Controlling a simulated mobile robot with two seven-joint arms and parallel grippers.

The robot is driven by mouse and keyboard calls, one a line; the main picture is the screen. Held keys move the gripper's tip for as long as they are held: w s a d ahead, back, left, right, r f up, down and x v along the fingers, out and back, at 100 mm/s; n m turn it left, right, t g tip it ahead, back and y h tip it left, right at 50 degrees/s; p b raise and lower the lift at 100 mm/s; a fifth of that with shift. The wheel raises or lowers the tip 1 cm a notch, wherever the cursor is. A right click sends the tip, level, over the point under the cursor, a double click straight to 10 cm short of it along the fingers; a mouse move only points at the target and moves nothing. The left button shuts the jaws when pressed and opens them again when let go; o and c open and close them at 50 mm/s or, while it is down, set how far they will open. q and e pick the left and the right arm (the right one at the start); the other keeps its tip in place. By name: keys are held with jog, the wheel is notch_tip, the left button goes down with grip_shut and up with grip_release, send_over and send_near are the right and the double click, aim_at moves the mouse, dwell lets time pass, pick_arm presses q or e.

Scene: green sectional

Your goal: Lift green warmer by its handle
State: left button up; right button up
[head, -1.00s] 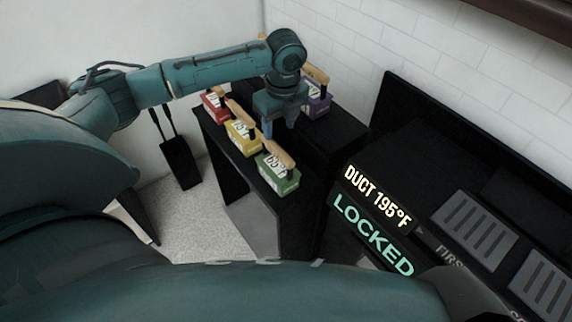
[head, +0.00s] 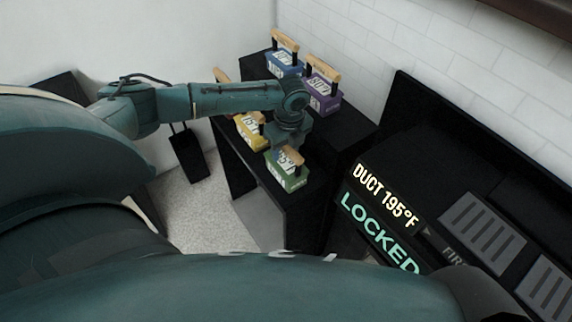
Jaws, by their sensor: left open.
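The green warmer (head: 290,180) is a small green block with a white label and a tan wooden handle on top. It stands at the near end of a black stand in the head view. My left gripper (head: 284,150) is open and points down just above and behind the green warmer, close to its handle. The gripper partly covers the handle, and I cannot tell whether the fingers touch it. My right gripper is not in view.
A yellow warmer (head: 250,134) stands just left of the gripper. A blue warmer (head: 284,66) and a purple warmer (head: 322,98) stand on a higher black surface behind. A black machine (head: 430,160) with lit "DUCT 195°F" and "LOCKED" text is at right.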

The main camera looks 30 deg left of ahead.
pick_arm(q)
grip_shut()
dwell(0.3)
dwell(1.0)
jog(key=shift+w+r, duration=0.1)
jog(key=shift+r, duration=0.1)
